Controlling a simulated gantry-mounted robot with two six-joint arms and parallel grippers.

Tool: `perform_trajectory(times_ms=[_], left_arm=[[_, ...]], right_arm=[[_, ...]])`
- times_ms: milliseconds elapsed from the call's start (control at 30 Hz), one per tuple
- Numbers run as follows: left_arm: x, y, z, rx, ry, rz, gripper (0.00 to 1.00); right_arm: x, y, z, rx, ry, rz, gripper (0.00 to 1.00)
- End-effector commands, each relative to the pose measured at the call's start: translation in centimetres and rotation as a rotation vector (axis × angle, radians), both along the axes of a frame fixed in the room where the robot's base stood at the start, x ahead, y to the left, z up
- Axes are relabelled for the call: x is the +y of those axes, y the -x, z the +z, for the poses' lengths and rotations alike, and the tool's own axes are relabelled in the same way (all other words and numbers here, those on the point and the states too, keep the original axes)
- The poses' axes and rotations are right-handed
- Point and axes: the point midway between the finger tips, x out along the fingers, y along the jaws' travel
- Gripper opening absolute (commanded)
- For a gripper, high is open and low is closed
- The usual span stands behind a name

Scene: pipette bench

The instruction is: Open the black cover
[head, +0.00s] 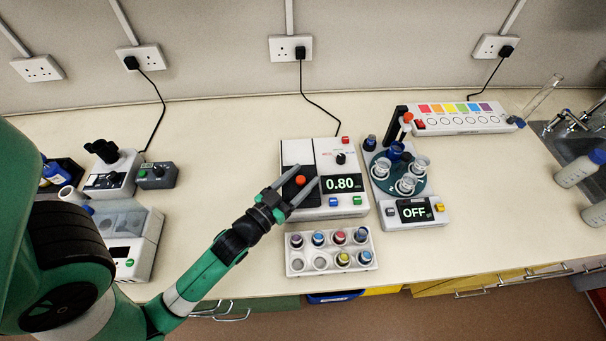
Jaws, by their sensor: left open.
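The black cover (298,152) lies closed on the left part of the white device (330,212), whose display reads 0.80. A round orange-red knob (300,180) sits on the front part of the cover. My left gripper (307,174) is open, with one finger on each side of the knob. I cannot tell whether the fingers touch the knob or the cover. The fingers and wrist hide part of the cover's front. My right gripper is not in view.
A rack of small capped vials (296,266) stands just in front of the device. A round carousel unit (425,225) reading OFF stands close on the right. Another white instrument (150,243) is at the left. The bench (220,150) is clear between it and the device.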

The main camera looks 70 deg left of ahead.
Motion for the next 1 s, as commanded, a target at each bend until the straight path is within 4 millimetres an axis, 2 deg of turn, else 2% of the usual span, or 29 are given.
perform_trajectory(times_ms=[67, 400, 1000], left_arm=[[0.0, 0.01, -0.01, 0.0, 0.0, 0.0, 0.6], [-0.01, 0.02, 0.0, 0.0, 0.0, 0.0, 0.0], [-0.01, 0.02, 0.0, 0.0, 0.0, 0.0, 0.0]], right_arm=[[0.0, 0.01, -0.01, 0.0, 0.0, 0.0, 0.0], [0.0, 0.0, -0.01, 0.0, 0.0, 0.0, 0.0], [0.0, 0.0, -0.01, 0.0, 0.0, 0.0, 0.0]])
